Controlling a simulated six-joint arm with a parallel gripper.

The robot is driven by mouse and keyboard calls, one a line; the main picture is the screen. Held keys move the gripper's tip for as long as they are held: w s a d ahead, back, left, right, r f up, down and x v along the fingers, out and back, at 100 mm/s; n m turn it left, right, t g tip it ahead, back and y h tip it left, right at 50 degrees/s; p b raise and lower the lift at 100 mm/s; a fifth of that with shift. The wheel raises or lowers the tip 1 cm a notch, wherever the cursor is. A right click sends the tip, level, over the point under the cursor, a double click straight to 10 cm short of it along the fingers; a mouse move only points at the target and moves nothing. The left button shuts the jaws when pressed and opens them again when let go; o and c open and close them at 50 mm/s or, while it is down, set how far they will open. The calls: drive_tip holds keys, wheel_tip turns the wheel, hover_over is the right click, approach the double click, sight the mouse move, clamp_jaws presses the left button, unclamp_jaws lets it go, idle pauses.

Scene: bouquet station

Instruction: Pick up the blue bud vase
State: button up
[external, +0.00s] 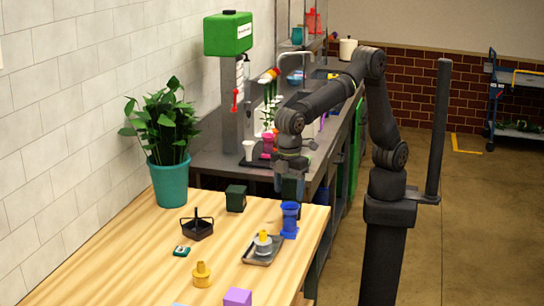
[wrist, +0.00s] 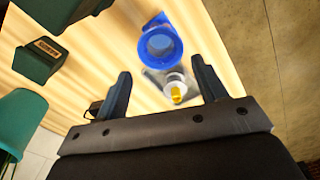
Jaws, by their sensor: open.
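The blue bud vase (external: 290,218) stands upright near the right edge of the wooden table in the external view. In the wrist view the blue bud vase (wrist: 160,45) shows from above, with its round open mouth facing the camera. My gripper (external: 290,190) is above and behind the vase in the external view, apart from it. In the wrist view my gripper (wrist: 160,80) has its two fingers spread wide with nothing between them at the tips. The vase lies beyond the fingertips, roughly in line with the gap.
A grey tray (external: 270,255) holding a white and yellow item (external: 263,241) sits just in front of the vase. A dark green box (external: 236,198), a black caddy (external: 197,226), a yellow piece (external: 201,275), a purple block (external: 238,297) and a potted plant (external: 168,180) stand around.

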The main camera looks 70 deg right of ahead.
sight(290, 216)
wheel_tip(290, 216, down, 5)
drive_tip(key=shift+r, duration=0.1)
drive_tip(key=shift+s+d+f, duration=0.1)
drive_tip(key=shift+f, duration=1.25)
drive_tip(key=shift+s+d+f, duration=0.1)
drive_tip(key=shift+f, duration=1.2)
drive_tip(key=c, duration=1.3)
